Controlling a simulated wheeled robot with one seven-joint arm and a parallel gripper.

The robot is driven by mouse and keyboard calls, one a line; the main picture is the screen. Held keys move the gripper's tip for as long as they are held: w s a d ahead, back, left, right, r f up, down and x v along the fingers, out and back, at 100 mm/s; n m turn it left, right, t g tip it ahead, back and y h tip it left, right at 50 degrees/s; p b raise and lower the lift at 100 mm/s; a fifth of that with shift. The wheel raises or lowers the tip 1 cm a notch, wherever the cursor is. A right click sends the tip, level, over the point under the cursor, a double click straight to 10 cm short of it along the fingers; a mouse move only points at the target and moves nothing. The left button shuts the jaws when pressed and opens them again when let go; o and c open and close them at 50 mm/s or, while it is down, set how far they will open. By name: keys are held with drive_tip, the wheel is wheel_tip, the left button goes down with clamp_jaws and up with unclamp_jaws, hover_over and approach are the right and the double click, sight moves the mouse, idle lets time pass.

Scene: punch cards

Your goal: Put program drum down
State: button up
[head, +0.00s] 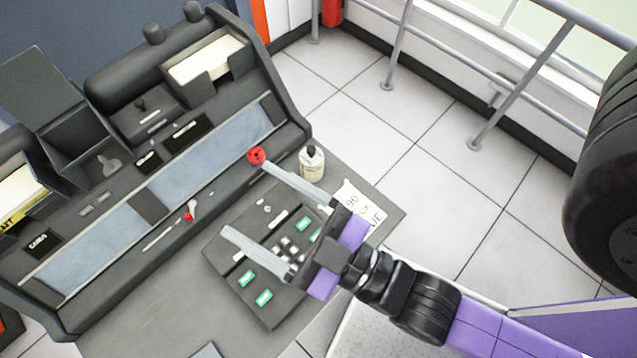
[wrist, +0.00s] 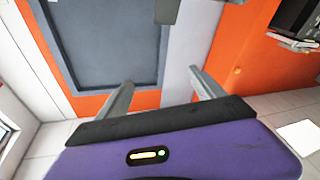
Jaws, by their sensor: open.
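A small cream cylinder with a dark top (head: 312,164), which looks like the program drum, stands upright on the grey desk top (head: 140,325), beside the right end of the card punch machine (head: 150,205). My gripper (head: 243,198) is open, with its two pale fingers wide apart over the keyboard (head: 262,290) and pointing towards the machine. Nothing is between the fingers. The cylinder is outside them, beyond the upper finger, and appears apart from it. In the wrist view my gripper (wrist: 160,78) is also open and empty, and the cylinder is not seen there.
A paper note (head: 360,205) lies on the desk, partly behind my gripper. A red knob (head: 256,156) shows near the upper fingertip. The tiled floor (head: 440,170) beyond the desk is clear up to a grey railing (head: 475,62). A black tyre (head: 608,170) is at right.

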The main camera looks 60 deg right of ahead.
drive_tip(key=s+d+f+m+g, duration=0.3)
drive_tip(key=s+d+f+g, duration=0.2)
drive_tip(key=s+f, duration=0.4)
drive_tip(key=shift+s+d+f+g, duration=0.3)
drive_tip(key=shift+s+d, duration=0.15)
drive_tip(key=shift+s, duration=0.8)
